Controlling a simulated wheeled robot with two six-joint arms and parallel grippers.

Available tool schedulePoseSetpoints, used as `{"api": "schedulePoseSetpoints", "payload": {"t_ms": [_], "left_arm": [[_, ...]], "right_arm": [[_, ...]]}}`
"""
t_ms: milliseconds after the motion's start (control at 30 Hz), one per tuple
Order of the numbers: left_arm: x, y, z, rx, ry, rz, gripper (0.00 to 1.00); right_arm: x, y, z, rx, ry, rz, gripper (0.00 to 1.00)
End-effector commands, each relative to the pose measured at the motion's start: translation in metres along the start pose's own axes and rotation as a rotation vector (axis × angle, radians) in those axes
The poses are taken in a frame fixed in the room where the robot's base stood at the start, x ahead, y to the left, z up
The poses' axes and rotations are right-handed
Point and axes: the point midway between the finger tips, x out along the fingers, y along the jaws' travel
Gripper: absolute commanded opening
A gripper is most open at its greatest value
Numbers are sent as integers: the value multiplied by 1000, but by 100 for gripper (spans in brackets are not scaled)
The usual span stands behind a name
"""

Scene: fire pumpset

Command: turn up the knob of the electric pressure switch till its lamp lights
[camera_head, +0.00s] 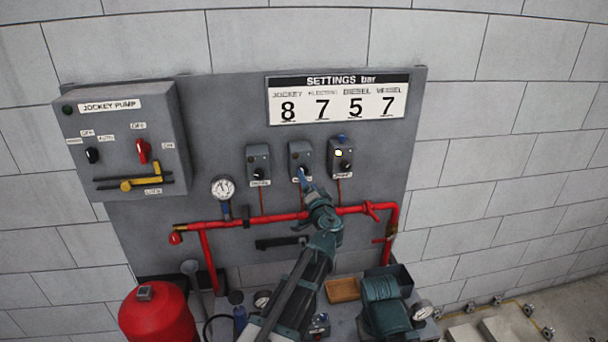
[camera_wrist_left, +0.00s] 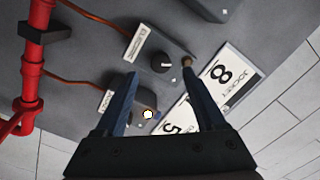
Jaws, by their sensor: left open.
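The electric pressure switch (camera_head: 300,153) is the middle of three small grey boxes on the panel under the settings board. In the left wrist view its black knob (camera_wrist_left: 168,64) with a pale pointer mark lies between the fingertips of my left gripper (camera_wrist_left: 160,70). The gripper is open, one finger on each side of the knob; I cannot tell if they touch it. No lit lamp shows on this box. In the head view my left gripper (camera_head: 303,176) covers the box's lower part. My right gripper is not in view.
The diesel switch (camera_head: 341,165), right of the electric one, has a bright white lamp. The jockey switch (camera_head: 258,172) is on the left. The settings board (camera_head: 275,100) reads 8, 7, 5, 7. A red pipe (camera_head: 270,219) runs below the switches.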

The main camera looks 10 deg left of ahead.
Motion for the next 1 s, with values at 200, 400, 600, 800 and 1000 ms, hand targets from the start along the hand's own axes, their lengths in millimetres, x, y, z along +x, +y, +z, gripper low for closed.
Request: {"api": "schedulePoseSetpoints", "payload": {"t_ms": [200,400,600,800,1000], "left_arm": [[39,1,-1,-1,-1,0,72],[55,0,0,-1,0,0,72],[58,0,0,-1,0,0,72],[57,0,0,-1,0,0,68],[57,0,0,-1,0,0,32]], "right_arm": [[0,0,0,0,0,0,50],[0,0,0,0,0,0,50],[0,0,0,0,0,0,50],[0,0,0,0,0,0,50],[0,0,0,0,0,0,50]]}}
